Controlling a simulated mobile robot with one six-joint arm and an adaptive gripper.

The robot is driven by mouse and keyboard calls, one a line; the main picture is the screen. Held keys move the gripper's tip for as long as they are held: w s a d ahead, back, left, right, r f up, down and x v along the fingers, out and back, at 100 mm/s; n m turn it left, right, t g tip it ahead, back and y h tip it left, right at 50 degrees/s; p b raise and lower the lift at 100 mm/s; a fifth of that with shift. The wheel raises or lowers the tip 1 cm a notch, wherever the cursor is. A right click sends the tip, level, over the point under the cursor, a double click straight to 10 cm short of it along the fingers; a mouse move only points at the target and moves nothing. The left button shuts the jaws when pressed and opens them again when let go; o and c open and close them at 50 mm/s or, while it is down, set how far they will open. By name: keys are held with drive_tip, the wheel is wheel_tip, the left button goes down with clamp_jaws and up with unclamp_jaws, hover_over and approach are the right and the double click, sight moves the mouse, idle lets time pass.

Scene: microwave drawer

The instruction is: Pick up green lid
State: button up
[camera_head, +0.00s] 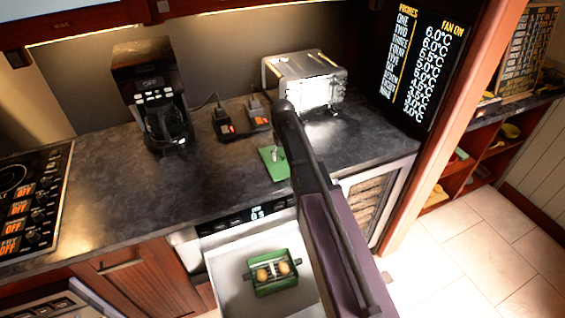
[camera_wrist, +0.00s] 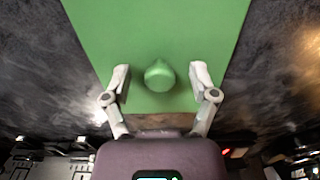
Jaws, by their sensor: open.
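The green lid (camera_head: 270,165) lies flat on the dark countertop, partly hidden behind my arm in the head view. In the wrist view the lid (camera_wrist: 160,35) fills the middle, with its round green knob (camera_wrist: 159,76) near the centre. My gripper (camera_wrist: 159,75) is open, with one finger on each side of the knob. A gap shows between each finger and the knob.
Below the counter an open drawer (camera_head: 225,282) holds a green pot (camera_head: 272,288) with two round brownish items. A coffee maker (camera_head: 150,95), power outlets (camera_head: 240,120) and a toaster (camera_head: 305,82) stand behind the lid. A stove (camera_head: 35,200) is at left.

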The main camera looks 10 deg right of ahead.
sight(283, 154)
drive_tip(key=shift+c, duration=0.2)
clamp_jaws()
idle(0.3)
drive_tip(key=shift+r, duration=0.15)
wheel_tip(283, 154, up, 3)
drive_tip(key=p, duration=0.3)
drive_tip(key=shift+r+p, duration=0.2)
drive_tip(key=shift+p, duration=0.15)
drive_tip(key=s+d+r+p, duration=0.1)
drive_tip(key=s, duration=1.5)
drive_tip(key=shift+d+r, duration=0.2)
